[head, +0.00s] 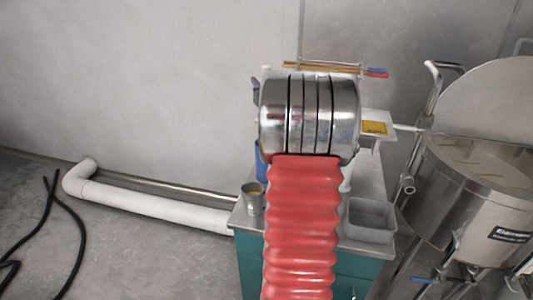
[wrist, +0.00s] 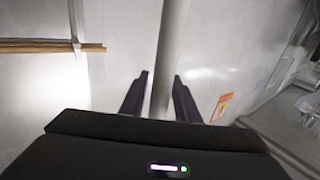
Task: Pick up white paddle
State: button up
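I cannot pick out the white paddle for certain in either view. In the wrist view my gripper (wrist: 159,98) is open, its two dark fingers apart. A pale grey upright bar (wrist: 172,50) runs from the top edge down into the gap between the fingers. I cannot tell whether the bar is part of the paddle or whether the fingers touch it. In the head view my red ribbed arm with steel rings hides my gripper and much of the bench behind it.
A teal bench (head: 252,262) holds a small metal cup (head: 252,198) and a grey bin (head: 370,220). Wooden sticks (head: 325,67) with red and blue ends lie at the back. A large steel kettle (head: 470,200) stands close on the right. White pipe (head: 150,208) runs along the left wall.

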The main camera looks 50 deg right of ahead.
grip_shut()
jog(key=shift+r, duration=0.1)
notch_tip(320, 180, up, 28)
dwell(1.1)
dwell(0.6)
